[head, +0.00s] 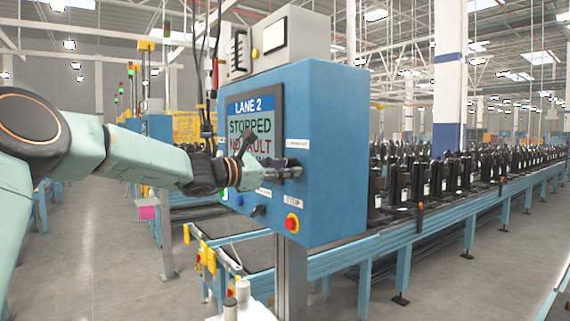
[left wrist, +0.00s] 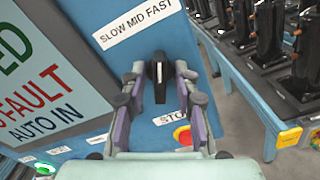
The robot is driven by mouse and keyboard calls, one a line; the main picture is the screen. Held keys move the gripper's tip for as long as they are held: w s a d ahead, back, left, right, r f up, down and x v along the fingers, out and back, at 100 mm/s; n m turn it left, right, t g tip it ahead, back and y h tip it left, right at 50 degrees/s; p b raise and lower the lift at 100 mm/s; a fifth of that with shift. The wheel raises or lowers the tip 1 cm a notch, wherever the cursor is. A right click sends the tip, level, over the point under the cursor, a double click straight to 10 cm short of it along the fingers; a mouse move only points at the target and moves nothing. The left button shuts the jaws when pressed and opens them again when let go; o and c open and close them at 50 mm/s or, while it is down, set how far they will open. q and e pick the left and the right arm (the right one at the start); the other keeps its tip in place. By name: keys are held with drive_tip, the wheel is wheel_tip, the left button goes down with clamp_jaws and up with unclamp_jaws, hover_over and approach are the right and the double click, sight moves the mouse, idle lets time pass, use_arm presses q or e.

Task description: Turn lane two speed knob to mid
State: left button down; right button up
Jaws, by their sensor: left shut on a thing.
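The blue LANE 2 control box (head: 335,130) stands on a post in the middle of the head view. My left gripper (head: 292,171) is at its front face, below a small white label (head: 297,143). In the left wrist view my left gripper (left wrist: 162,75) is shut on the black speed knob (left wrist: 159,82), with a finger on either side. The SLOW MID FAST label (left wrist: 137,25) lies just above the knob. The knob's long axis runs nearly upright in that view, while the label is tilted. The knob is mostly hidden in the head view. My right gripper is not in view.
A red stop button (head: 292,222) on yellow sits below the gripper. The screen (head: 255,130) reads STOPPED. A green-lit button (left wrist: 45,168) is at lower left in the wrist view. A conveyor with several black compressors (head: 450,180) runs behind to the right.

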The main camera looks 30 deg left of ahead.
sight(298, 127)
use_arm(q)
drive_tip(key=shift+a+r+n+p, duration=0.15)
drive_tip(key=shift+n+p, duration=0.35)
drive_tip(key=shift+n, duration=0.65)
drive_tip(key=shift+d+r+n+p, duration=0.15)
drive_tip(key=shift+n+p, duration=0.3)
drive_tip(key=shift+n, duration=0.7)
drive_tip(key=shift+a, duration=0.1)
drive_tip(key=c, duration=1.4)
unclamp_jaws()
drive_tip(key=shift+w+f, duration=0.15)
drive_tip(key=r, duration=0.9)
drive_tip(key=shift+d+r, duration=0.25)
drive_tip(key=shift+a+r, duration=0.15)
drive_tip(key=shift+r, duration=0.15)
